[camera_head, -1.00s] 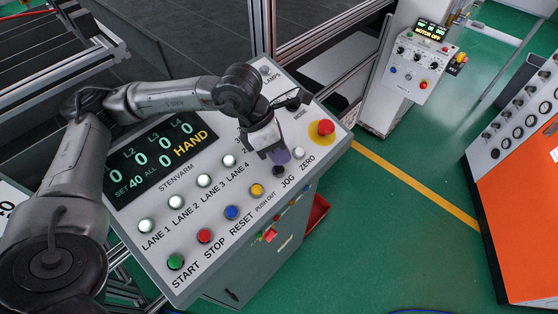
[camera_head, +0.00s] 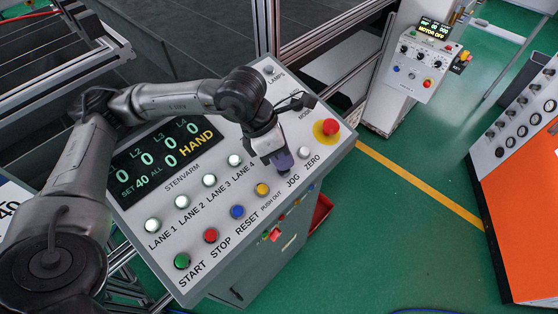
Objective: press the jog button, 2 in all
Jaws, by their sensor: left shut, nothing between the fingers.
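The sloped grey control panel (camera_head: 215,225) carries the printed label JOG (camera_head: 293,181). The jog button's place, just above that label, is covered by the purple fingertips of my left gripper (camera_head: 284,163), so the button itself is hidden. The left gripper is shut and empty, pointing down at the panel; I cannot tell whether the button is pushed in. The panel's display (camera_head: 163,157) shows HAND, SET 40, ALL 0 and zeros for the lanes. My right gripper is not in view.
Close by are the white ZERO button (camera_head: 303,152), the red emergency stop (camera_head: 330,127) on yellow and the yellow PUSH OUT button (camera_head: 262,190). Blue RESET (camera_head: 237,212), red STOP (camera_head: 210,235) and green START (camera_head: 181,261) lie lower left.

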